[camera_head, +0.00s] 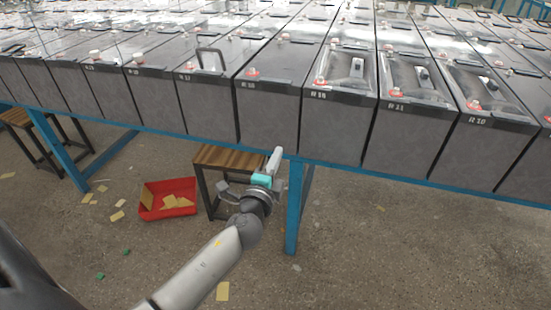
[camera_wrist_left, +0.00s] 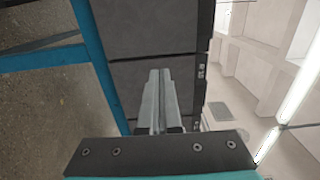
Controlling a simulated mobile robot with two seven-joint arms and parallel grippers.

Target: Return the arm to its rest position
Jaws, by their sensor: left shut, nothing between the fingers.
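My left gripper (camera_head: 276,160) comes in from the lower left in the head view. It is in front of the blue rack's edge, near a rack leg and beside a wooden stool. Its fingers are closed together and empty. In the left wrist view the two closed fingers (camera_wrist_left: 159,100) point toward the grey battery sides, with no object between them. Whether they touch a battery cannot be told. My right gripper is not in view.
Rows of grey batteries (camera_head: 270,118) stand on a blue rack (camera_head: 395,178). A wooden stool (camera_head: 230,157) stands below it. A red bin (camera_head: 155,208) with yellowish pieces lies on the floor. The concrete floor (camera_head: 400,255) at right is mostly clear.

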